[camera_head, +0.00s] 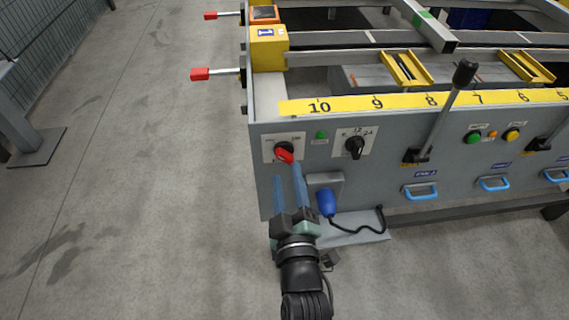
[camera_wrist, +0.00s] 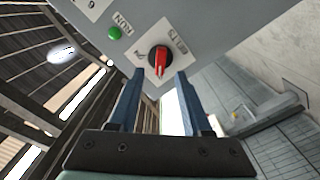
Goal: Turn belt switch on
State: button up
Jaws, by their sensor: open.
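The belt switch (camera_head: 284,153) is a black rotary knob with a red handle on a white label plate, at the left end of the grey front panel. In the head view its red handle points down and to the right. In the wrist view the switch (camera_wrist: 159,60) appears ahead, between the two blue fingers. My gripper (camera_head: 287,171) is open, with its fingers pointing at the switch from the front. In the head view the right fingertip is close to the red handle; I cannot tell whether it touches. A green lamp (camera_head: 321,135) sits right of the switch.
A black selector knob (camera_head: 355,147) is on the panel to the right. A lever (camera_head: 441,110) sticks up further right. Blue handles (camera_head: 420,191) line the lower right.

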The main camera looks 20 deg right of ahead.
aim_at(284, 160)
jog(key=shift+b+x, duration=0.3)
jog(key=shift+x, duration=2.05)
grip_shut()
